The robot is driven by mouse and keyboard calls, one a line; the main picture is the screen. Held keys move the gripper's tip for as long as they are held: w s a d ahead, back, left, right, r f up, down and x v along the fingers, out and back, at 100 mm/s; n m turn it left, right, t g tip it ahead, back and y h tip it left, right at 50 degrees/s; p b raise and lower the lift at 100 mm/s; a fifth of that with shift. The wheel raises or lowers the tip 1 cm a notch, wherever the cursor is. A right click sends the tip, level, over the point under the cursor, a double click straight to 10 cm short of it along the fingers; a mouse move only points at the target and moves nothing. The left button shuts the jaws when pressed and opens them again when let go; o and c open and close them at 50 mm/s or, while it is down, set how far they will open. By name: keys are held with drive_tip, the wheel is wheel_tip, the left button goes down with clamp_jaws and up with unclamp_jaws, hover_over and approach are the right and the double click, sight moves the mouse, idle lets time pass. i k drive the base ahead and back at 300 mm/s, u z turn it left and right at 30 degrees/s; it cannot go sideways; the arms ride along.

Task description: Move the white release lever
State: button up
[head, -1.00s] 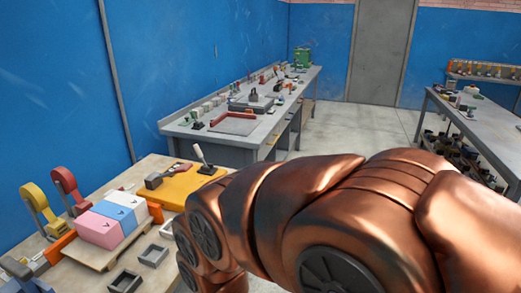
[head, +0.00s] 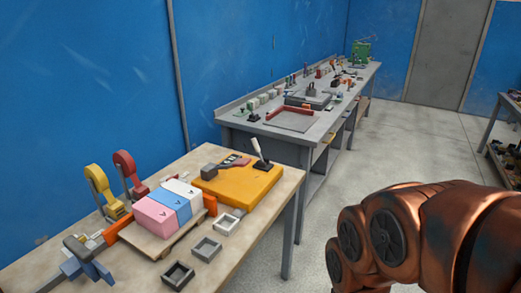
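The white release lever (head: 257,148) stands on a dark base on the yellow block (head: 240,185), at the far right end of the near wooden table. It leans a little to the left at its top. My copper arm fills the lower right of the head view, to the right of the table and apart from the lever. My gripper is outside the view.
Pink, white and blue blocks (head: 158,212) sit on a board between orange stops. Yellow (head: 103,190) and red (head: 128,172) levers stand behind them. Small open trays (head: 207,248) lie along the front edge.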

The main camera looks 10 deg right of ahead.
sight(256, 148)
drive_tip(key=u, duration=0.75)
drive_tip(key=i, duration=0.6)
drive_tip(key=z, duration=0.1)
